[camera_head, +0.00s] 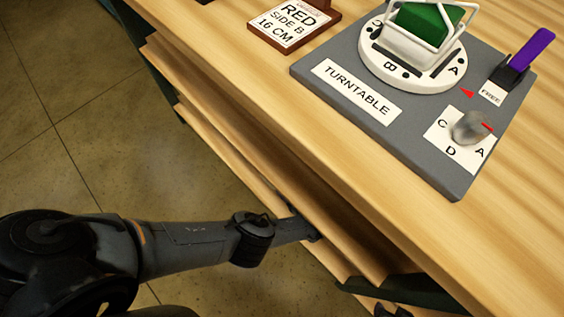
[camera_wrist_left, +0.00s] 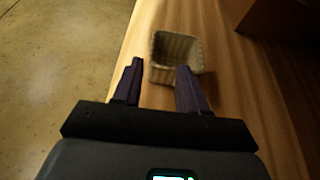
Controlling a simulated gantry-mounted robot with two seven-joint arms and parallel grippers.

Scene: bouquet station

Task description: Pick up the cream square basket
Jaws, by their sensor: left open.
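The cream square basket (camera_wrist_left: 176,50) shows in the left wrist view, woven, standing on a wooden surface near its edge. My left gripper (camera_wrist_left: 158,72) is open and empty, its two dark fingers pointing at the basket. The right finger overlaps the basket's lower right in the picture, and the left finger is beside its left side. Whether they touch it I cannot tell. In the head view my left arm reaches in under the wooden tabletop, and its gripper is hidden there. The basket does not show in the head view. My right gripper is not in view.
The tabletop (camera_head: 225,50) overhangs shelf boards (camera_head: 235,150). On it is a grey turntable base (camera_head: 400,135) with a green block (camera_head: 425,22) in a white frame, a knob (camera_head: 470,127) and a purple lever (camera_head: 532,48). A brown block (camera_wrist_left: 280,18) stands beyond the basket at right.

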